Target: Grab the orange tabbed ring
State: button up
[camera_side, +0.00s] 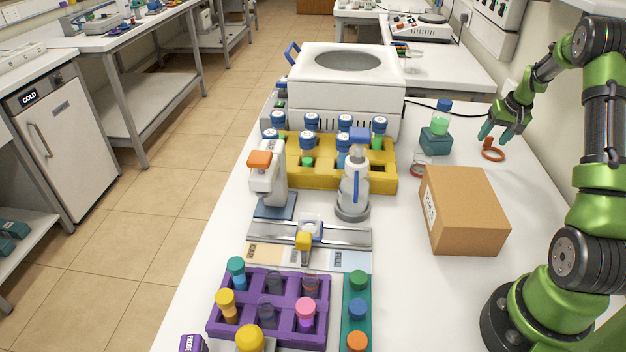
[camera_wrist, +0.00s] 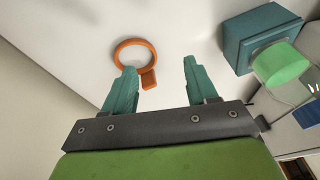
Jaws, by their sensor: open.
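The orange tabbed ring (camera_side: 492,152) lies flat on the white bench at the far right in the side view. In the wrist view the orange ring (camera_wrist: 119,52) is a thin open loop with its tab pointing toward my gripper. My gripper (camera_side: 497,134) is open, with teal fingers, just above and beside the ring. In the wrist view my gripper (camera_wrist: 160,75) has its left finger close to the ring's tab, and the tab shows between the two fingers. Nothing is held between the fingers.
A teal block (camera_side: 436,142) holding a green-filled bottle (camera_side: 440,118) stands left of the ring; the block (camera_wrist: 262,38) is right in the wrist view. A cardboard box (camera_side: 463,212) stands nearer. The wall is close on the right.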

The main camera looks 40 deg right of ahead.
aim_at(490, 138)
jog(key=shift+n, duration=0.4)
jog(key=d, duration=0.1)
jog(key=d+f, duration=0.1)
jog(key=d, duration=0.1)
jog(key=shift+s+d+f, duration=0.1)
jog(key=shift+d+f, duration=0.25)
jog(key=shift+w+d+r+n+h, duration=0.4)
jog(key=shift+w+d+r+n, duration=0.1)
jog(key=shift+w+d+r, duration=0.15)
jog(key=shift+w+d+r+n+t, duration=0.1)
jog(key=shift+d+r+n+t, duration=0.1)
jog(key=shift+n+t, duration=0.1)
jog(key=shift+x, duration=2.5)
grip_shut()
